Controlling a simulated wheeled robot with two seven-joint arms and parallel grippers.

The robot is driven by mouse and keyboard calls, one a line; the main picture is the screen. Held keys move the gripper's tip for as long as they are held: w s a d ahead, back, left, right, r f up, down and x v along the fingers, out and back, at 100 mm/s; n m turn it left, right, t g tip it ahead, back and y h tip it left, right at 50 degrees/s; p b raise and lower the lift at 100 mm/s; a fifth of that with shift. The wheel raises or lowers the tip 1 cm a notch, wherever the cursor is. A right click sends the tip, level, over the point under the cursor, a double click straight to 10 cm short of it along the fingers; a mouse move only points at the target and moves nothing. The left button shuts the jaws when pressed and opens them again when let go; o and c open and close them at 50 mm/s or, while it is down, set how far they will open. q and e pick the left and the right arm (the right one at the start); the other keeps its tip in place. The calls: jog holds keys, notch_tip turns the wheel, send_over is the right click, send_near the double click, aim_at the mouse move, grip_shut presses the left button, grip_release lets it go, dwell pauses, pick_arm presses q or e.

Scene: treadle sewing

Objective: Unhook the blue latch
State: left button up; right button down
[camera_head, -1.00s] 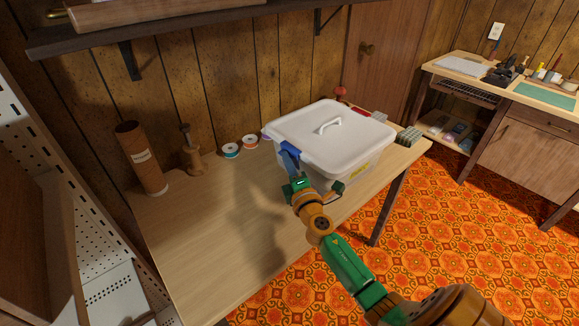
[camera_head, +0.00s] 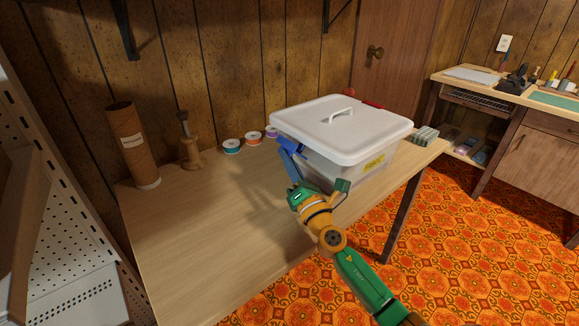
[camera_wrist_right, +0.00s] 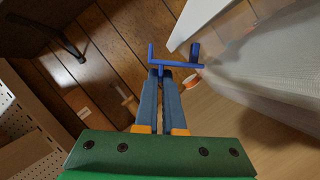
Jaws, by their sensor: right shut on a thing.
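A white lidded box (camera_head: 330,170) stands on the wooden table. Its lid (camera_head: 340,125) has a white handle on top. The blue latch (camera_head: 293,146) is at the box's left side, just below the lid's rim. My right gripper (camera_head: 285,151) reaches up from below and is shut on the latch. In the right wrist view, the blue latch (camera_wrist_right: 178,65) lies across the closed blue fingertips (camera_wrist_right: 166,75) and stands out from the box wall. Whether it still touches the lid's edge (camera_wrist_right: 190,25) I cannot tell. My left gripper is not in view.
A cardboard tube (camera_head: 133,145), a wooden spindle (camera_head: 189,145) and several thread spools (camera_head: 232,146) stand at the back left of the table (camera_head: 200,210). A shelf bracket (camera_head: 125,30) hangs above. The table's front left is clear.

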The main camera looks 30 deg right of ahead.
dwell(0.5)
jog(key=c, duration=1)
grip_release()
jog(key=shift+w+f, duration=0.1)
jog(key=b+v, duration=0.1)
jog(key=v, duration=0.5)
jog(key=shift+s+f, duration=0.2)
jog(key=shift+s, duration=0.4)
jog(key=shift+n, duration=0.3)
